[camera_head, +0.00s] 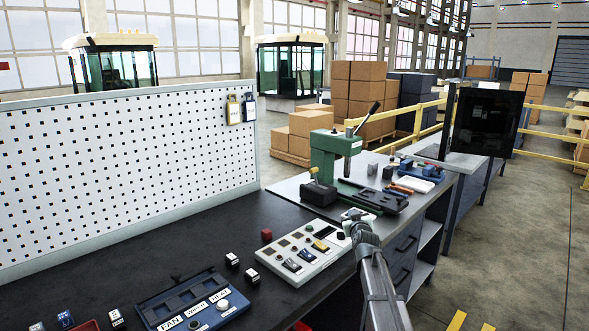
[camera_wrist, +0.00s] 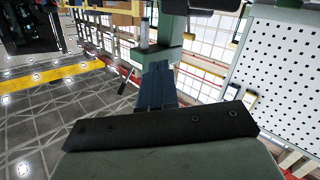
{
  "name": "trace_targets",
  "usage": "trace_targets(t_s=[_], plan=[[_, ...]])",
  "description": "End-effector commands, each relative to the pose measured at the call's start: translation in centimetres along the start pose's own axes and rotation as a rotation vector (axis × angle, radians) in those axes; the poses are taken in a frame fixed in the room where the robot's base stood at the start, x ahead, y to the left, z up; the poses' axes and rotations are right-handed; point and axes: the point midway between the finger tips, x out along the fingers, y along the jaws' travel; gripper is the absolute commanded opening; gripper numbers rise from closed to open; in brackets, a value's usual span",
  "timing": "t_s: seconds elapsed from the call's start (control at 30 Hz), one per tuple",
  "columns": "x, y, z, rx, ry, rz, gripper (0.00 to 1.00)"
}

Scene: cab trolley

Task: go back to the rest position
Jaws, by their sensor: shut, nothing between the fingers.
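My gripper (camera_head: 354,214) is at the end of my arm, which comes up from the bottom of the head view. It is shut and empty, in front of the green press and by the right end of the light switch panel (camera_head: 296,257). I cannot tell from this view how high above the bench it is. In the wrist view the closed fingers (camera_wrist: 157,86) point toward the green press.
The green press (camera_head: 333,160) with a black lever stands on the grey bench beyond my gripper. A labelled FAN and HEAT panel (camera_head: 190,303) and small blocks lie on the dark bench. A white pegboard (camera_head: 130,170) stands at left. Open floor (camera_head: 500,250) is at right.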

Motion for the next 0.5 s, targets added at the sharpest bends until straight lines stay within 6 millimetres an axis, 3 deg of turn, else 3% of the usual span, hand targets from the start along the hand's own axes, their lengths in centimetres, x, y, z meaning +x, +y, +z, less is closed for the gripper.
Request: trace_targets(t_s=[0.03,0.1,0.27,0.37,0.5], plan=[[-0.5,3.0,1.4,-0.013,0.003,0.046,0.0],[-1.1,6.2,3.1,-0.03,0.005,0.098,0.0],[-3.1,11.9,8.1,-0.063,-0.022,0.19,0.0],[-4.3,12.7,12.1,-0.064,-0.073,0.197,0.0],[-5.6,11.0,17.8,-0.044,-0.167,0.158,0.0]])
